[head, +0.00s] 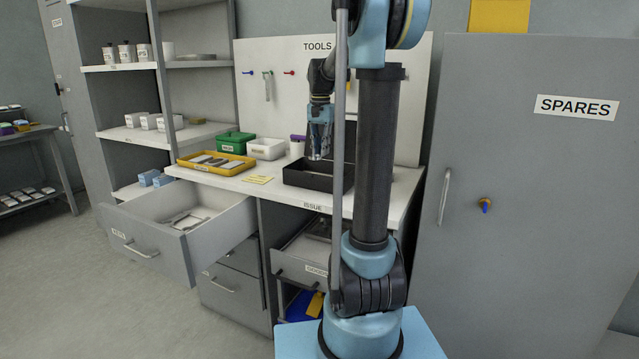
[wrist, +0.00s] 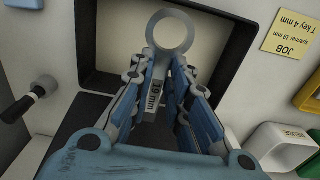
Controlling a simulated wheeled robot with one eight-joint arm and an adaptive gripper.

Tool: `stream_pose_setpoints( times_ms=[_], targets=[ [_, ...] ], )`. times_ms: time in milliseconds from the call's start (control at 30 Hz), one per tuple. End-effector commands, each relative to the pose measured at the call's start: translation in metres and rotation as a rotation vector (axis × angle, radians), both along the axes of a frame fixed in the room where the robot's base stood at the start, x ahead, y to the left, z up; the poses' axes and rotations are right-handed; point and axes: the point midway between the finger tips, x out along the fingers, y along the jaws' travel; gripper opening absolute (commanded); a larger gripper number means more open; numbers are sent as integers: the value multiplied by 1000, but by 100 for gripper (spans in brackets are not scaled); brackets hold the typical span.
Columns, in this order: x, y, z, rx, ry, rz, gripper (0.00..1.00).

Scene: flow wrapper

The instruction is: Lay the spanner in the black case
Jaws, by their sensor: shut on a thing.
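My gripper (head: 319,155) points down over the open black case (head: 302,181) on the worktop. In the wrist view my gripper (wrist: 168,100) is shut on a grey spanner (wrist: 153,90), holding its shaft between the fingers. The spanner's ring end sticks out past the fingertips, and a size ending in "mm" is marked on the shaft. The ring appears over the case's pale inside (wrist: 118,50); whether it touches the case I cannot tell. The spanner cannot be made out in the head view. The far end of its shaft is hidden by my gripper.
A yellow tray (head: 243,169), green box (head: 233,142), white box (head: 267,148) and yellow job note (head: 257,179) lie left of the case. An open drawer (head: 168,252) at left holds tools. Another open drawer (head: 300,270) is below the worktop. The grey spares cabinet (head: 540,200) stands right.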

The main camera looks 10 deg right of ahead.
Motion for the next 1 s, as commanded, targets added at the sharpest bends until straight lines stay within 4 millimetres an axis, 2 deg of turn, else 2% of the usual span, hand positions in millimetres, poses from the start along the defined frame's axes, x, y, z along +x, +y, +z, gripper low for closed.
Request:
stream_pose_setpoints(
  times_ms=[367,600,867,1000],
  targets=[
    [1,4,-5,0,0,6,0],
    [0,5,-42,0,0,7,0],
    [1,5,-63,0,0,7,0],
    [0,5,-82,0,0,7,0]
  ],
)
